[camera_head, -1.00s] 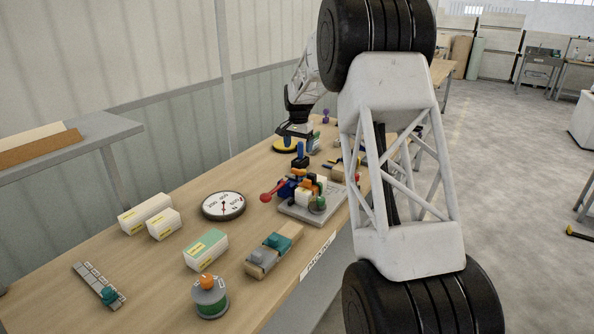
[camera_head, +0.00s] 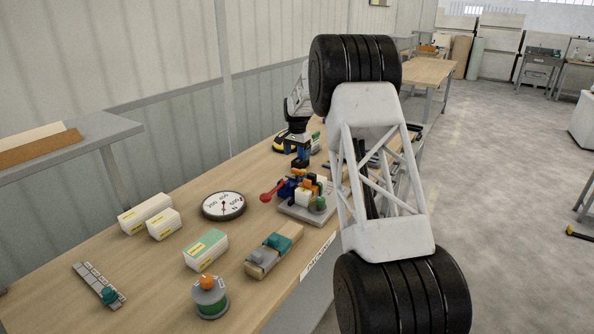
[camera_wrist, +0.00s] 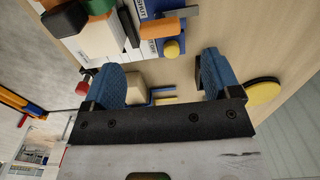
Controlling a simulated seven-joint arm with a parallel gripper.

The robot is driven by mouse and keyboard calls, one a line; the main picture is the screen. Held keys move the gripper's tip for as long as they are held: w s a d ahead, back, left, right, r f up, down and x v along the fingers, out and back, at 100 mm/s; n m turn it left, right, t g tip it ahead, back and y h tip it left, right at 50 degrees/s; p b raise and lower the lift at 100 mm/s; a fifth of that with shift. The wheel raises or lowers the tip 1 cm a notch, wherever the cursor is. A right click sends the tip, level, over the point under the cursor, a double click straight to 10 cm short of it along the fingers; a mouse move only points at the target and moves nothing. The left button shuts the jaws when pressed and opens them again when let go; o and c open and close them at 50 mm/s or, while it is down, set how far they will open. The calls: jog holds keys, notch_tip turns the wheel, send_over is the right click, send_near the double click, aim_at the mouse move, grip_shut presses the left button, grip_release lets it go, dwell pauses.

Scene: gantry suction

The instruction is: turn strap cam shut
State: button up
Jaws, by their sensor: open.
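My gripper (camera_head: 299,147) is at the back of the bench in the head view, close to the blue upright parts of a coloured fixture. In the wrist view my gripper (camera_wrist: 163,82) has its two blue fingertips wide apart. A cream block (camera_wrist: 147,90) shows between them, with thin blue and yellow strips beside it; nothing is gripped. I cannot tell for sure which part is the strap cam. The fixture has a grey base plate (camera_head: 298,211), a red-ended lever (camera_head: 267,197) and small orange, white and green parts. An orange bar (camera_wrist: 163,27) shows at the top of the wrist view.
A round dial (camera_head: 223,205), white boxes (camera_head: 146,213), a wood block with a teal strap (camera_head: 284,242) and an orange-topped canister (camera_head: 210,297) stand nearer on the bench. A yellow disc (camera_wrist: 263,92) lies right of the fingers. My arm hides the bench's right side.

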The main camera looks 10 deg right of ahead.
aim_at(297, 170)
jog(key=shift+f, duration=3.85)
jog(key=c, duration=0.9)
